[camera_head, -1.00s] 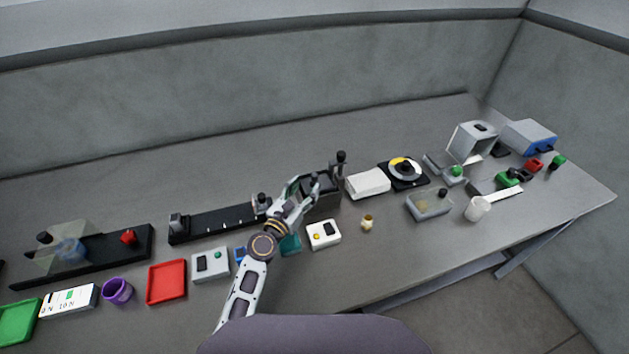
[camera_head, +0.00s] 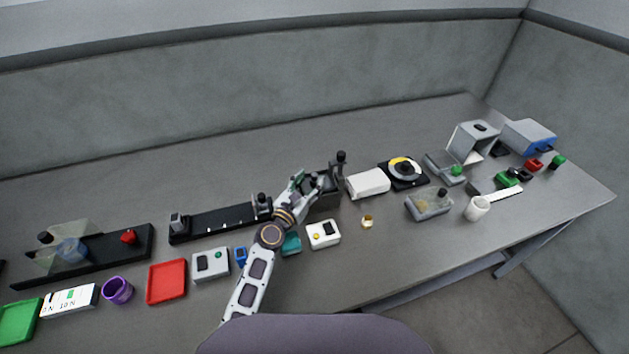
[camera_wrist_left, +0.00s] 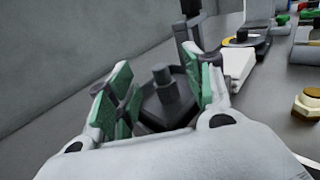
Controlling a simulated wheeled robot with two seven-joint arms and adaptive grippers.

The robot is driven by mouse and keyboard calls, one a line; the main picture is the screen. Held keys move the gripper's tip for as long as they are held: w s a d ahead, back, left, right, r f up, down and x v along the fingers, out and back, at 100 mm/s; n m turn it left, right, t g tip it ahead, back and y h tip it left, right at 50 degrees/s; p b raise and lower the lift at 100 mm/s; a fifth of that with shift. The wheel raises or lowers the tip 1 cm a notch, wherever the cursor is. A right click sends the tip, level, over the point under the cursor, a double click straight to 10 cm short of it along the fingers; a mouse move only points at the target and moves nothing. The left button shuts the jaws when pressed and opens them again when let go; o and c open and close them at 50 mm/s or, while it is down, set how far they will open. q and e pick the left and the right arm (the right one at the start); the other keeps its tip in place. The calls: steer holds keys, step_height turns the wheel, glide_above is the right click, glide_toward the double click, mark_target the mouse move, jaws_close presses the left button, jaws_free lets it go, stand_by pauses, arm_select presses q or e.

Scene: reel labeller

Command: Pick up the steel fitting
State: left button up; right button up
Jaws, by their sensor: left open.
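The steel fitting (camera_wrist_left: 163,84) is a dark grey six-sided block with a round stub on top, seen in the left wrist view. It stands between the green-padded fingers of my left gripper (camera_wrist_left: 155,98), which also shows in the head view (camera_head: 309,182). The fingers are open on either side of the fitting, and a gap shows at the stub. Whether a pad touches its lower part I cannot tell. In the head view the gripper hides the fitting, in front of a dark block-shaped fixture (camera_head: 328,198). My right gripper is in no view.
An upright black-topped post (camera_head: 341,163) stands just beyond the gripper. A white box (camera_head: 368,183) is to its right. A brass fitting (camera_head: 367,222) stands apart, nearer the front. A white button box (camera_head: 323,235) and a long black rail (camera_head: 220,223) lie close by.

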mark_target(313, 177)
arm_select(q)
steer(key=shift+x, duration=1.85)
jaws_close()
